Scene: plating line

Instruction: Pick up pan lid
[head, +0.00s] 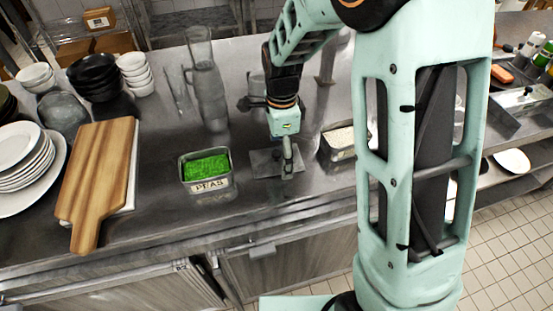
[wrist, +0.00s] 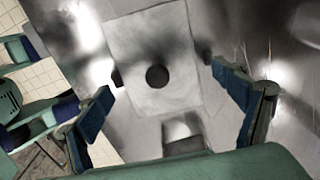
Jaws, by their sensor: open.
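The pan lid (head: 262,161) is a flat grey metal rectangle on the steel counter, between the peas pan and a pan of white grains. In the wrist view the lid (wrist: 150,38) lies below my gripper, with a round dark knob (wrist: 157,77) in its middle. My gripper (wrist: 163,83) is open, with its two blue-padded fingers apart on either side of the knob and nothing between them. In the head view my gripper (head: 288,158) is over the lid and hides part of it. I cannot tell whether the fingers touch the lid.
The peas pan (head: 211,185) stands left of the lid, and the white-grain pan (head: 345,155) stands right of it, partly behind my arm. A glass carafe (head: 208,90) stands behind. A wooden board (head: 98,175), plates (head: 22,165) and bowls (head: 94,72) fill the left.

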